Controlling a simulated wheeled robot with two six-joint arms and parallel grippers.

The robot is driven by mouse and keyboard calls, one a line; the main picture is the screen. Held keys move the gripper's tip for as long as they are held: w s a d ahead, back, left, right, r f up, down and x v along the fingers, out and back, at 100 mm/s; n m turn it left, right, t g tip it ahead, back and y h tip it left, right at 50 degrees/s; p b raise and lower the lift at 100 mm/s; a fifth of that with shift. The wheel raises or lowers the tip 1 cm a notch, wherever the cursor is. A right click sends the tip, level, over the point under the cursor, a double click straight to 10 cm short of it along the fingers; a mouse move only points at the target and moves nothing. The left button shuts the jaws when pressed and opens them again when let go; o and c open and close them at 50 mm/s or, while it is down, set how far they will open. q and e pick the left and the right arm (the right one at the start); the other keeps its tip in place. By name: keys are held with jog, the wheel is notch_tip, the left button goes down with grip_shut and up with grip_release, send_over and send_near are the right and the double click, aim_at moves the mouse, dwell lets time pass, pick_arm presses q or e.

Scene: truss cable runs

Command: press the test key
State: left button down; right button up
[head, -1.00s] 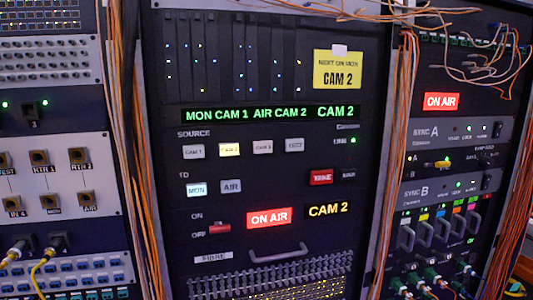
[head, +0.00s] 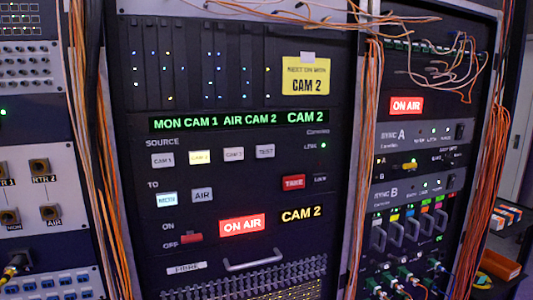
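The test key (head: 265,151) is a pale, unlit button at the right end of the SOURCE row on the middle rack's black panel. Left of it are the CAM 1 key (head: 163,160), the CAM 2 key (head: 199,157), lit pale yellow, and the CAM 3 key (head: 233,154), unlit. Below, the MON key (head: 167,199) is lit pale blue and the AIR key (head: 202,195) is unlit. A red TAKE key (head: 293,182) is to the right. The green display (head: 240,120) reads MON CAM 1, AIR CAM 2, CAM 2. Neither gripper is in view.
A red ON/OFF lever (head: 191,237) and a metal handle (head: 253,261) stick out below the keys. Orange cable bundles (head: 362,130) hang at the rack's sides. Loose cables (head: 455,70) cross the right rack's top. The space before the SOURCE row is clear.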

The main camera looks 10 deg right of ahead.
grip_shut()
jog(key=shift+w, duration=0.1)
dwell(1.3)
